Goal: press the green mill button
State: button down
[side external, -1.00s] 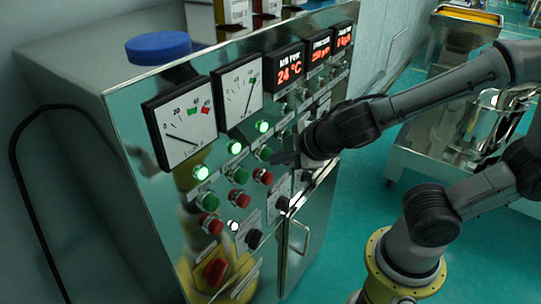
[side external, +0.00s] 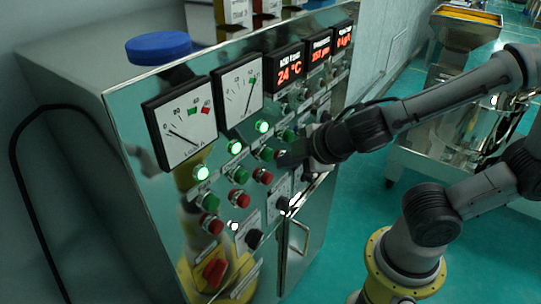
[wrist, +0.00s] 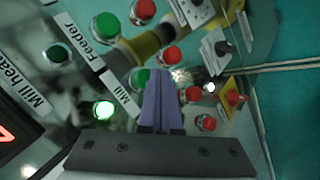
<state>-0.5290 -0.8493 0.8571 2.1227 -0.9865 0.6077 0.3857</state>
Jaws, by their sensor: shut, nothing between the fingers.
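The green mill button (wrist: 140,78) shows in the wrist view beside the "Mill" label (wrist: 118,92), partly covered by my fingers. In the side external view the green mill button (side external: 266,153) sits below a lit green lamp (side external: 262,127). My gripper (side external: 281,160) is shut and empty, its tips close to the button's right side. In the wrist view my gripper (wrist: 161,72) has its purple fingers together, overlapping the button's right edge. I cannot tell whether they touch it.
Red buttons (wrist: 170,55) lie close to my fingertips. The feeder's green button (wrist: 105,27) is in the neighbouring column. The cabinet front also carries gauges (side external: 183,127), dark knobs and a red emergency knob (side external: 214,271). Open floor (side external: 350,240) lies to the right.

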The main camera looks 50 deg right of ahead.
jog(key=shift+s, duration=0.1)
jog(key=shift+s, duration=2.4)
